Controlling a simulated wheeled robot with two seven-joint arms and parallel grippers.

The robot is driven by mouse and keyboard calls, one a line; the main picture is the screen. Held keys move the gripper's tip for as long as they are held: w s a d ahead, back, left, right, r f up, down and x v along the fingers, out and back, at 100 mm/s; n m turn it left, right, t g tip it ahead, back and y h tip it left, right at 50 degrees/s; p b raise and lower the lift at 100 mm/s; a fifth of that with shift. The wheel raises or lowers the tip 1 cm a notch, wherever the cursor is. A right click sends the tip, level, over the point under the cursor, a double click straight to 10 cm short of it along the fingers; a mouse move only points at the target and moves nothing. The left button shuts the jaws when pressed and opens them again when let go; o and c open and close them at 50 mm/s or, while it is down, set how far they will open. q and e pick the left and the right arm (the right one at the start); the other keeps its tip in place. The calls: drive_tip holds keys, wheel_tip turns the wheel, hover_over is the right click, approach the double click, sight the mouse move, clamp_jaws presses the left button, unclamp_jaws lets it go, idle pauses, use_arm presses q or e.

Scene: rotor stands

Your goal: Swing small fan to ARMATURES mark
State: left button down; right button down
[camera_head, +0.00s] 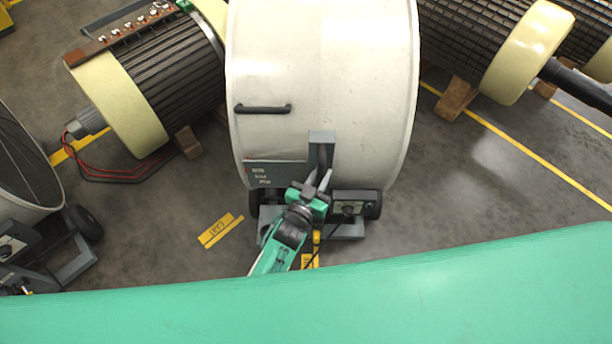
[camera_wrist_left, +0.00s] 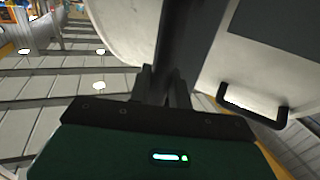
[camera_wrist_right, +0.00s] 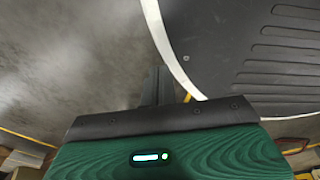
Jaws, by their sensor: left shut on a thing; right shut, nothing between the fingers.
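A white drum fan (camera_head: 320,80) on a low wheeled stand fills the middle of the head view, with a black handle (camera_head: 263,108) on its side. A grey upright bracket (camera_head: 321,140) rises at its near side. My left gripper (camera_head: 318,181) is shut on the bracket's dark post, which stands between the fingers in the left wrist view (camera_wrist_left: 174,45). A yellow floor mark (camera_head: 220,231) lies left of the stand; its lettering is not readable. My right gripper (camera_wrist_right: 157,86) is shut and empty, near a dark ribbed disc with a white rim (camera_wrist_right: 260,60).
A second fan (camera_head: 22,165) shows partly at the left edge. Rotors with cream end rings lie on wooden blocks at upper left (camera_head: 165,80) and upper right (camera_head: 490,45). Yellow lines cross the grey floor, which is open at right (camera_head: 480,190).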

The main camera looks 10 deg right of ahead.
use_arm(q)
drive_tip(key=shift+s+d+r, duration=0.15)
drive_tip(key=shift+s+d, duration=0.05)
drive_tip(key=shift+d, duration=0.65)
drive_tip(key=c, duration=1.5)
unclamp_jaws()
drive_tip(key=shift+d, duration=0.1)
drive_tip(key=shift+o, duration=0.8)
drive_tip(key=shift+d, duration=0.2)
drive_tip(key=shift+w+a, duration=0.1)
drive_tip(key=shift+a, duration=0.05)
use_arm(e)
drive_tip(key=shift+s+d, duration=0.25)
drive_tip(key=shift+d, duration=0.55)
drive_tip(key=shift+a, duration=0.15)
